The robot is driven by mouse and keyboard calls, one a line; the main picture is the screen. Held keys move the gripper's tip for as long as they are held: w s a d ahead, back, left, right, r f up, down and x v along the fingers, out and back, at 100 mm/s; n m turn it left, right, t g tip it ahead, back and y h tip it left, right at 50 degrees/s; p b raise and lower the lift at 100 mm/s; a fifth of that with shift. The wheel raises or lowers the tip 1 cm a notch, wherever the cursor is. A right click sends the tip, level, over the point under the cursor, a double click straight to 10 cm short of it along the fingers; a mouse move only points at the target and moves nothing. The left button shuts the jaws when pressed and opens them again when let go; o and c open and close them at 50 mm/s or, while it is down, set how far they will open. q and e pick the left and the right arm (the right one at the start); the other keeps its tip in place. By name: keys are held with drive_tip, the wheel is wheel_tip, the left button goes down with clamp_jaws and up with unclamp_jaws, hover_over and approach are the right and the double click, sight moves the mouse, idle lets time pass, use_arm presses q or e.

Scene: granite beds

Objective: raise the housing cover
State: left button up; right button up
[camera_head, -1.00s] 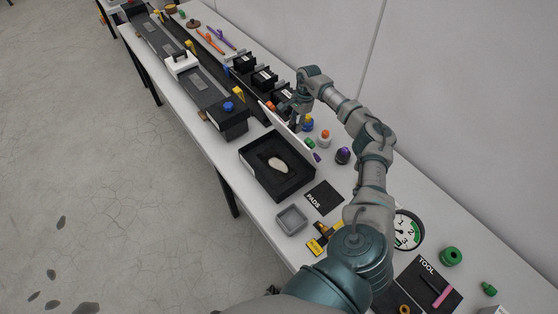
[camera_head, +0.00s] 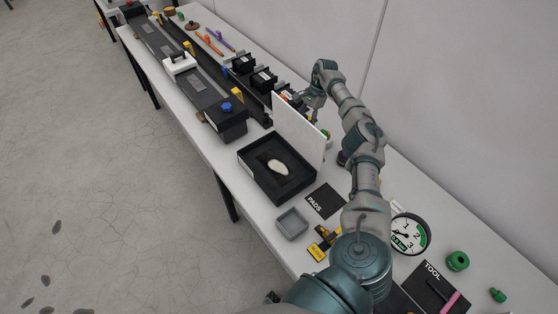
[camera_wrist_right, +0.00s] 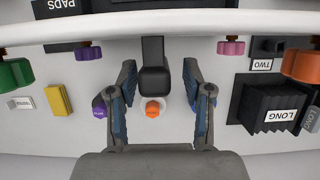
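The housing cover (camera_head: 298,130) is a white panel standing steeply along the far side of an open black box (camera_head: 262,189). A pale oval piece (camera_head: 278,167) lies in the box's dark recess. My right gripper (camera_head: 300,103) is behind the cover, its fingers largely hidden in the head view. In the right wrist view its two fingers (camera_wrist_right: 159,72) are spread on either side of a black block-shaped handle (camera_wrist_right: 153,78), with visible gaps. The cover shows there as a white band (camera_wrist_right: 130,27) across the top. My left gripper is not in view.
Past the cover are an orange-topped item (camera_wrist_right: 152,109), a purple knob (camera_wrist_right: 99,107) and black blocks (camera_wrist_right: 272,105). A grey tray (camera_head: 291,222), PADS mat (camera_head: 324,201) and gauge (camera_head: 409,234) are nearer. A long black assembly (camera_head: 205,92) runs to the left.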

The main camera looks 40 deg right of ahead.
drive_tip(key=p+v, duration=0.2)
drive_tip(key=v, duration=0.4)
drive_tip(key=shift+p, duration=0.4)
drive_tip(key=shift+a+r, duration=0.1)
drive_tip(key=shift+r, duration=0.05)
wheel_tip(320, 180, up, 10)
idle(0.3)
